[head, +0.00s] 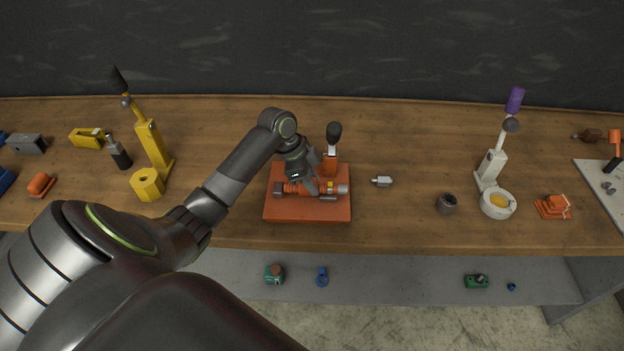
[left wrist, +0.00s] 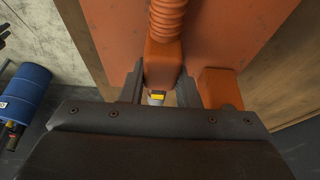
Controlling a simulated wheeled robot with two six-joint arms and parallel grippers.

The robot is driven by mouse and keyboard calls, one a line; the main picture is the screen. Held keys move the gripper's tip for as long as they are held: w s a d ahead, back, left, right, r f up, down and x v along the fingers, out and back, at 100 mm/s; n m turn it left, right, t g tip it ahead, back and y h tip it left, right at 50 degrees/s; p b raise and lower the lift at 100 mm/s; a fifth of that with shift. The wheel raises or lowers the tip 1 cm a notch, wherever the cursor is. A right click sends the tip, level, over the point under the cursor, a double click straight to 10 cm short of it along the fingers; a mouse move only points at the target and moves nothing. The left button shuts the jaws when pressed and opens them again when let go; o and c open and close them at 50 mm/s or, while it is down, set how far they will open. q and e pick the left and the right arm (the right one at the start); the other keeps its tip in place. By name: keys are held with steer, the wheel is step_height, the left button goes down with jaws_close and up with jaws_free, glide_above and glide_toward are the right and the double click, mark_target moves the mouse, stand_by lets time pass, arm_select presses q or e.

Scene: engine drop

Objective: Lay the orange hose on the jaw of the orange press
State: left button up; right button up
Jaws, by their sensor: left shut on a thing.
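The orange press (head: 308,211) stands on the wooden bench, with a flat orange base and a black-knobbed lever (head: 334,133) standing up at its back. The orange hose (head: 292,188) lies lengthwise left to right over the base, partly hidden by my left gripper (head: 313,190). In the left wrist view the hose shows as a ribbed orange tube (left wrist: 168,20) joined to an orange block, with a yellow-marked end below. My left gripper (left wrist: 160,82) is shut on that block. The orange base fills the background there. I cannot tell whether the hose touches the jaw. My right gripper is out of view.
A small grey fitting (head: 382,181) lies right of the press. A yellow press (head: 151,150) stands to the left, a white press (head: 491,167) to the right. A blue drum (left wrist: 25,93) stands on the floor. Bench space between the orange and white presses is mostly clear.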

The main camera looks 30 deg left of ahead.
arm_select(q)
steer(key=shift+f, duration=0.4)
steer(key=o, duration=1.1)
steer(key=shift+c, duration=0.2)
steer(key=shift+r, duration=0.1)
steer(key=b+v, duration=0.3)
steer(key=v, duration=1.4)
steer(key=shift+r, duration=0.2)
